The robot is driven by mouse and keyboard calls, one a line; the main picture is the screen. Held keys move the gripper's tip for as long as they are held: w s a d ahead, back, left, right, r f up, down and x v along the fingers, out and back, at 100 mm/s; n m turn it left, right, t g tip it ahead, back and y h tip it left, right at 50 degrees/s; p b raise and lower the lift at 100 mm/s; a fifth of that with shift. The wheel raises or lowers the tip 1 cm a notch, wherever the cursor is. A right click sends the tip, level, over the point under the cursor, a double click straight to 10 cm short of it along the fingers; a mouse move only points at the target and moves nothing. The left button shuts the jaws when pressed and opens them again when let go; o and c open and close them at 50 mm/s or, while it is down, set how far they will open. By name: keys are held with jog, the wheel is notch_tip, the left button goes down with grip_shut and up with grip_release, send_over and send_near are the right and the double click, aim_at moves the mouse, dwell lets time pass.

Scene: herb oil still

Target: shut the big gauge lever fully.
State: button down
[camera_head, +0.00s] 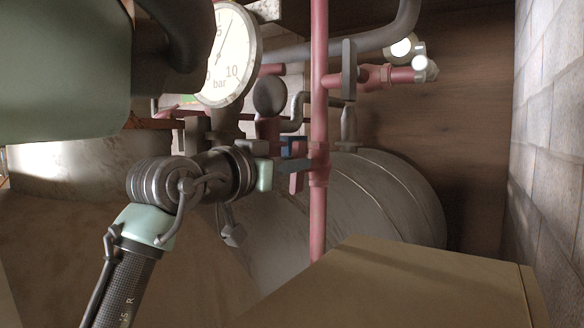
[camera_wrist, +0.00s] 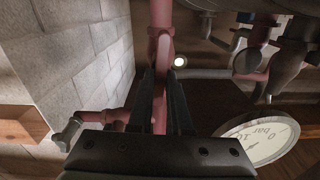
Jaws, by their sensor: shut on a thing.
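The big gauge (camera_head: 228,55) is a round white dial marked "bar" at the upper left of the head view. It also shows upside down in the wrist view (camera_wrist: 262,138). My gripper (camera_head: 298,165) reaches from the left to the red upright pipe, below and right of the gauge. In the wrist view its two dark fingers (camera_wrist: 168,100) flank a narrow red piece, which looks like the big gauge lever (camera_wrist: 160,85), and are shut on it. In the head view a short red lever part (camera_head: 297,183) shows beside the pipe; the fingers partly hide it. Its exact angle is unclear.
The red upright pipe (camera_head: 319,110) has a side branch with a grey upright handle (camera_head: 348,70). A large grey tank (camera_head: 385,195) lies behind. A tan box (camera_head: 390,285) fills the lower right. A block wall (camera_head: 550,130) stands at right.

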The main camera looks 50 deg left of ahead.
jog(key=shift+w+d+f+m+b, duration=0.15)
jog(key=shift+m+b, duration=1.1)
jog(key=shift+m, duration=1.65)
jog(key=shift+s+d+f+m+b, duration=0.15)
jog(key=shift+m+b, duration=1.05)
jog(key=shift+m, duration=1.7)
jog(key=shift+w+d+f+m+b, duration=0.15)
jog(key=shift+m+b, duration=1.1)
jog(key=shift+m, duration=1.65)
jog(key=c, duration=0.8)
grip_release()
jog(key=shift+c, duration=0.2)
